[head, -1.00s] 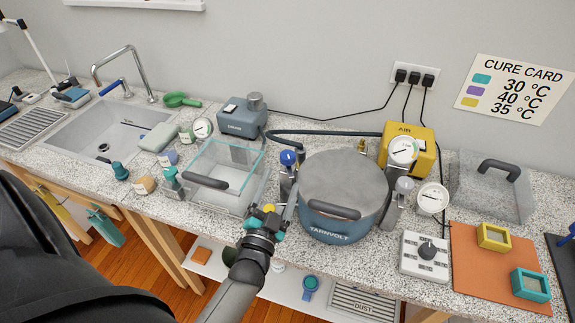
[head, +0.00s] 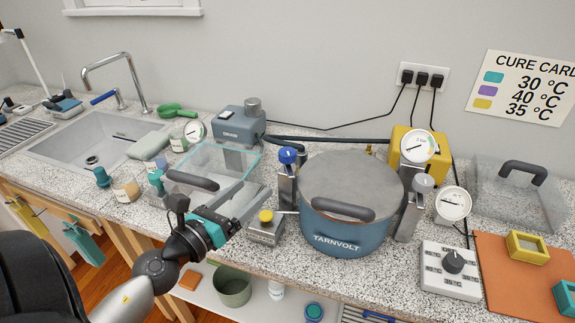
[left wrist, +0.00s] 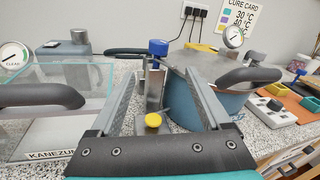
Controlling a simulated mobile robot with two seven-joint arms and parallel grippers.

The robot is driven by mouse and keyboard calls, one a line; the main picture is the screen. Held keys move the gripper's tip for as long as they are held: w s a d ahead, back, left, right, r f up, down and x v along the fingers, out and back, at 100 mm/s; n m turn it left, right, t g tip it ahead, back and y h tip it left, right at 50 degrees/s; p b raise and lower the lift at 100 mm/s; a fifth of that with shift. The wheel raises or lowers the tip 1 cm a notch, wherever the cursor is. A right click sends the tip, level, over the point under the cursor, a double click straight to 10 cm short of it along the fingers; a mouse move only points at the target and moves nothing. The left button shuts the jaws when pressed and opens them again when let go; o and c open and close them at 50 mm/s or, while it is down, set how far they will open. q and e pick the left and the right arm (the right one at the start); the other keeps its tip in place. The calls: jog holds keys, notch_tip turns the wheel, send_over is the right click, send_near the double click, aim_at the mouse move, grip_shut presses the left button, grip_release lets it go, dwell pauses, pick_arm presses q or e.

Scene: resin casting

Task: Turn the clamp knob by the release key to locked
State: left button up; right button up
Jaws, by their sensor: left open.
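The clamp knob (head: 288,156) is blue and tops an upright metal clamp (head: 287,188) at the left side of the blue TARNVOLT pot (head: 345,235). In the left wrist view, the blue knob (left wrist: 158,47) stands beyond and between my fingers. The release key (head: 266,216) is a yellow button on a small metal block in front of that clamp; it also shows low between the fingers in the left wrist view (left wrist: 153,120). My left gripper (head: 256,191) is open and empty, pointing at the clamp from the left and front, apart from the knob. My right gripper is not in view.
A clear open box (head: 215,160) with a dark handle stands just left of the clamp. A second clamp with a grey knob (head: 423,182) is at the pot's right. A dial box (head: 450,270) and orange mat (head: 500,295) lie farther right.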

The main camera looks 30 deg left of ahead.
aim_at(282, 158)
pick_arm(q)
jog(key=w, duration=0.4)
jog(key=w+m+p, duration=0.1)
jog(key=w, duration=0.4)
jog(key=w+m+p, duration=0.1)
jog(key=w, duration=0.3)
jog(key=shift+w+r, duration=0.25)
jog(key=shift+r, duration=0.15)
jog(key=shift+w, duration=0.75)
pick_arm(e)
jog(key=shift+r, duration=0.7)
pick_arm(q)
jog(key=shift+c, duration=0.4)
grip_shut()
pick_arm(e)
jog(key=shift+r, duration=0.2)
